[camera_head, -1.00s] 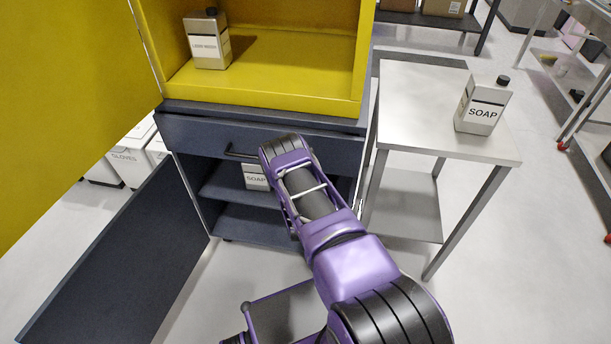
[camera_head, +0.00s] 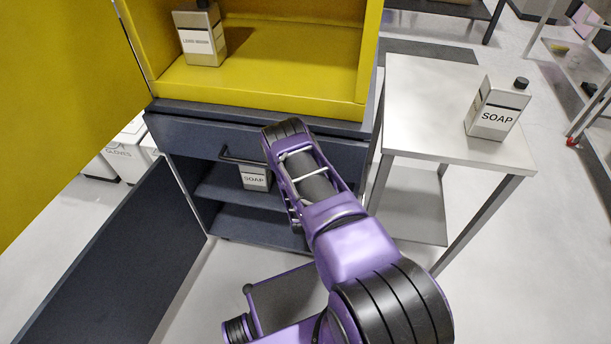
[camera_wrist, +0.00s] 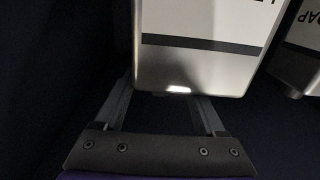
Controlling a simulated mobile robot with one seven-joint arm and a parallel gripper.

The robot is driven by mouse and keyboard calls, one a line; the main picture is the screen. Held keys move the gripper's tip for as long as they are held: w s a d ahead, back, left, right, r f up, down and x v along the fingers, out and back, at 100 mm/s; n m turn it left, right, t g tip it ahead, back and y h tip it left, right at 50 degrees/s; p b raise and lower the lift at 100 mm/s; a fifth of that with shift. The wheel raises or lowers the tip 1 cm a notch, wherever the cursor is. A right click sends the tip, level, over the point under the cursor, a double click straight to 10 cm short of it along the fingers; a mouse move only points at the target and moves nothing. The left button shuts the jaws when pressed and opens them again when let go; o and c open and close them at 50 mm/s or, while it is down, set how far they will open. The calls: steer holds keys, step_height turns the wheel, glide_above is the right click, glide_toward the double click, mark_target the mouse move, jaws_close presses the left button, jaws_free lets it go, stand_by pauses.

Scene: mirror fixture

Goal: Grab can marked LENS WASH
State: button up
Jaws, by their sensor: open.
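My gripper (camera_wrist: 166,112) is open in the wrist view, where things appear upside down. A silver can (camera_wrist: 195,60) with a dark band is just in front of it. Its lettering is mostly cut off at the top edge, so I cannot read its name. The left finger shows beside the can's edge; the right one runs out of sight behind it. In the head view my gripper and this can are hidden behind my arm, at the lower cabinet. Another can (camera_head: 201,40) stands in the yellow compartment; its small two-word label is blurred and seems to begin with L.
A SOAP can (camera_head: 256,177) stands on the lower cabinet shelf; one also shows beside the near can in the wrist view (camera_wrist: 300,55). Another SOAP can (camera_head: 497,108) stands on the side table (camera_head: 425,115).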

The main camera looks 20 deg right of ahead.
steer(key=shift+s, duration=0.1)
jaws_close()
stand_by(1.2)
steer(key=shift+r, duration=0.15)
